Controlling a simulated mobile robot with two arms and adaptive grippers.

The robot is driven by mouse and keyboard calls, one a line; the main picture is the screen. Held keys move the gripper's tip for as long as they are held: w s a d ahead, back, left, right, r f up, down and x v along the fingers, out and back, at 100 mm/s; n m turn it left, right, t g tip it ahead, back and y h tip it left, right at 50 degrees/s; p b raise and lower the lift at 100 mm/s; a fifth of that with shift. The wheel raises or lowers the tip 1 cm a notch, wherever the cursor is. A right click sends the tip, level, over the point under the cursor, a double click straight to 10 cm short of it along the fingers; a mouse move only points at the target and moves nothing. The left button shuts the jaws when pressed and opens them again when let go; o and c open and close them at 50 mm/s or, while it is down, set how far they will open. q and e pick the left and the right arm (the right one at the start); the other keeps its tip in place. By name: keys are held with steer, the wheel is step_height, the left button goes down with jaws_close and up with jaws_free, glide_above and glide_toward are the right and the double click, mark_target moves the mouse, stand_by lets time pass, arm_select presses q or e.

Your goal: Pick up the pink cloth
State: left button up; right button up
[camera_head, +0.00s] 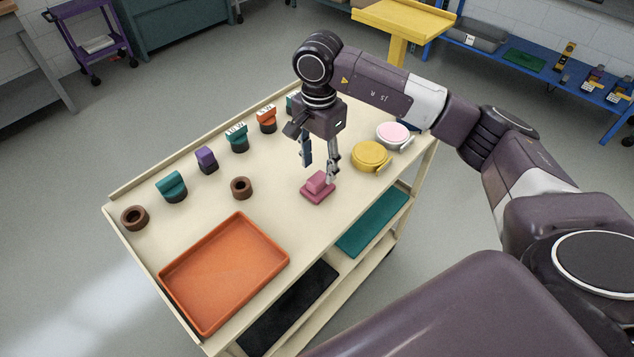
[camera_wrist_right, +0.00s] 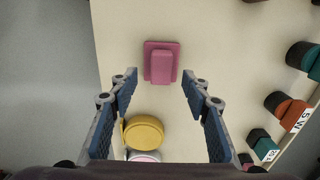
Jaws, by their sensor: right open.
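The pink cloth (camera_head: 317,188) lies on the cream cart top, a flat folded base with a smaller raised block on it. In the right wrist view the pink cloth (camera_wrist_right: 161,63) lies ahead of the fingertips, roughly centred between them. My right gripper (camera_head: 320,172) points down just above and behind the cloth in the head view, with its fingers apart. In the right wrist view my right gripper (camera_wrist_right: 158,82) is open with nothing between its fingers. My left gripper is not in view.
On the cart, an orange tray (camera_head: 225,272) lies at the near left, a brown ring (camera_head: 241,187) left of the cloth, and yellow (camera_head: 370,156) and pink-topped (camera_head: 393,134) round containers to its right. Several coloured knobs line the far left edge. Bare surface surrounds the cloth.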

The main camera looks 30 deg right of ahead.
mark_target(317, 177)
step_height(317, 177, down, 4)
steer(key=shift+a+r+p, duration=0.1)
steer(key=shift+p, duration=0.75)
steer(key=shift+f, duration=0.65)
steer(key=shift+w, duration=0.1)
jaws_close()
